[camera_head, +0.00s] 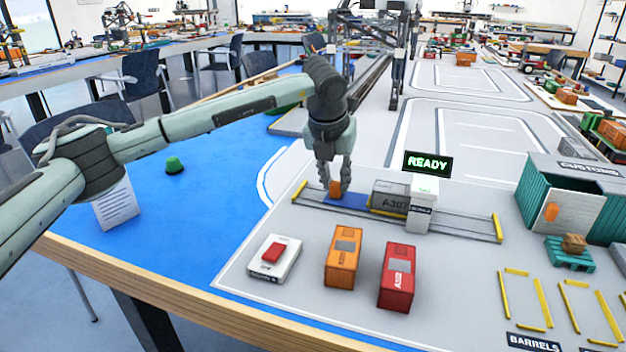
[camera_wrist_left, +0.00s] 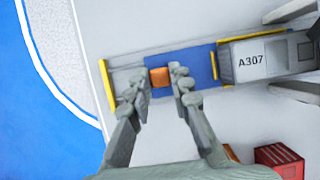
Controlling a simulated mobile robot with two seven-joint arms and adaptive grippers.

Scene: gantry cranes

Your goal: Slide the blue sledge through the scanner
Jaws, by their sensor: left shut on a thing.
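The blue sledge (camera_head: 347,203) lies between rails with yellow end bars, left of the scanner. In the left wrist view the sledge (camera_wrist_left: 199,64) carries an orange block (camera_wrist_left: 159,77) at its left part and a grey container marked A307 (camera_wrist_left: 246,62) to the right. My left gripper (camera_head: 338,190) points down and is shut on the orange block, which sits between its fingertips. The white scanner post (camera_head: 421,205) stands over the rails, with a green-lit READY sign (camera_head: 428,164) above it. The grey container (camera_head: 386,196) is just left of the post. My right gripper is not in view.
In front of the rails stand a white box with a red button (camera_head: 274,259), an orange container (camera_head: 343,257) and a red container (camera_head: 396,276). A teal customs container (camera_head: 569,196) stands at the right. The rails right of the scanner look clear.

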